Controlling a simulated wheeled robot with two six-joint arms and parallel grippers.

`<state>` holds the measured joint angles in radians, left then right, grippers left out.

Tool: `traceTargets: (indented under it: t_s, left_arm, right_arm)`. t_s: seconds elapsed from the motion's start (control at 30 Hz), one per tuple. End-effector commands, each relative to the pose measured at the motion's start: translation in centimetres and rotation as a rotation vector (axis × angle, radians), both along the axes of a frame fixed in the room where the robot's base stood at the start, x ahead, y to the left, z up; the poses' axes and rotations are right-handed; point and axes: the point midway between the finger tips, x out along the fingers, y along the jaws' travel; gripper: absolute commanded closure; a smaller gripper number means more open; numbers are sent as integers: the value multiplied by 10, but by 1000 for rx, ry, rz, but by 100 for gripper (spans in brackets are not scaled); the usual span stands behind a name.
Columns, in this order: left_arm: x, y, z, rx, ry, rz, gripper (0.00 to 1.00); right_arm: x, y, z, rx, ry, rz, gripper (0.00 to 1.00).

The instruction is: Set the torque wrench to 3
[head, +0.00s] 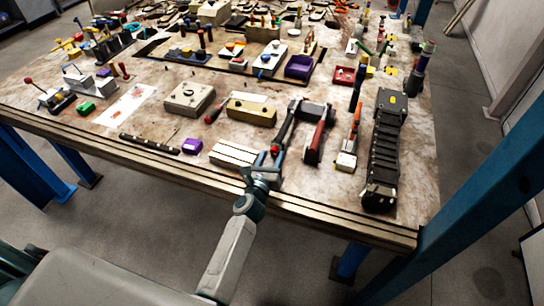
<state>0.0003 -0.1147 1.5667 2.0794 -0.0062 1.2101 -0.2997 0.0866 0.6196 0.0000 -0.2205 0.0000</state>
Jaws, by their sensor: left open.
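My left gripper (268,160) is at the front edge of the workbench (225,165), open. Its fingers are just below a red-tipped end of a long dark tool (285,131), which slants up and right to a dark block. I cannot tell whether they touch. This long tool may be the torque wrench, but no scale or number is readable. A thin black bar (150,143) also lies near the front edge, to the left. My right gripper is not in view.
A pale slotted block (234,154) lies left of the gripper. A red-handled tool (315,142) and a large black ridged device (384,148) stand to the right. A tan box (251,110) lies behind. The far bench is crowded. A blue post (475,190) rises at right.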

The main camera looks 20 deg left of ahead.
Motion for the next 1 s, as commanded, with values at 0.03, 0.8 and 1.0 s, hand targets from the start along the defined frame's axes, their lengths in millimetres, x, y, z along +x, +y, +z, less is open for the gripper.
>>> traceTargets:
  t_s: [0.03,0.8,1.0]
  left_arm:
    - [4,0,0,0,-1,0,56]
    - [8,0,0,10,0,0,98]
    - [7,0,0,70,-3,0,98]
  right_arm:
    - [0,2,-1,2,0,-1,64]
    - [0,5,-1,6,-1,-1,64]
    - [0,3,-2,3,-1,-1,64]
